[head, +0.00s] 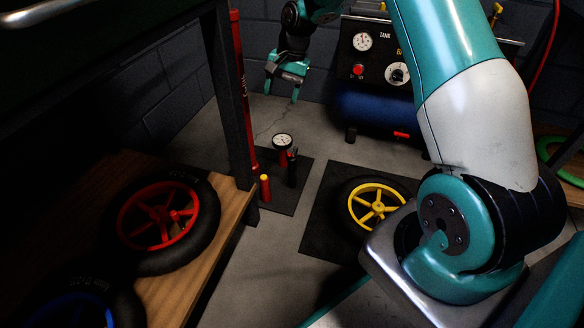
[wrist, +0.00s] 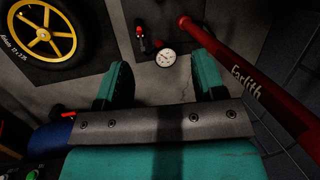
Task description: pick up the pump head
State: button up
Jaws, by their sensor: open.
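A small black piece (head: 292,166), which looks like the pump head, stands on a dark mat beside a round white gauge (head: 282,141) with red parts around it. In the wrist view the black piece (wrist: 142,42) has a red tip and stands near the gauge (wrist: 166,58). My gripper (head: 283,84) is open and empty, well above and behind the mat in the head view. In the wrist view its teal fingers (wrist: 163,80) are wide apart, with bare floor between them and the gauge and black piece beyond their tips.
A yellow-rimmed wheel (head: 374,205) lies on another mat. A red-rimmed wheel (head: 160,215) lies on a wooden shelf (head: 222,226). A blue tank (head: 375,112) stands at the back.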

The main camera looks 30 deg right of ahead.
jog(key=w+d+f+m, duration=0.3)
jog(key=w+d+f, duration=0.1)
jog(key=d+f, duration=0.25)
jog(key=m+g+y, duration=0.1)
jog(key=m+g, duration=0.1)
send_near(292, 159)
jog(key=shift+m, duration=0.4)
jog(key=b+x, duration=0.2)
jog(key=b, duration=0.1)
jog(key=d+b+x, duration=0.1)
jog(key=b+x, duration=0.2)
jog(key=b, duration=0.1)
jog(key=shift+f, duration=0.35)
jog(key=b+x, duration=0.1)
jog(key=x, duration=0.1)
jog(key=b+x, duration=0.1)
jog(key=b, duration=0.1)
jog(key=b+x, duration=0.2)
jog(key=shift+w+a+f, duration=0.25)
jog(key=shift+w+f, duration=0.1)
jog(key=shift+r, duration=0.1)
jog(key=c, duration=1.1)
jog(key=shift+o, duration=0.2)
jog(key=shift+r, duration=0.1)
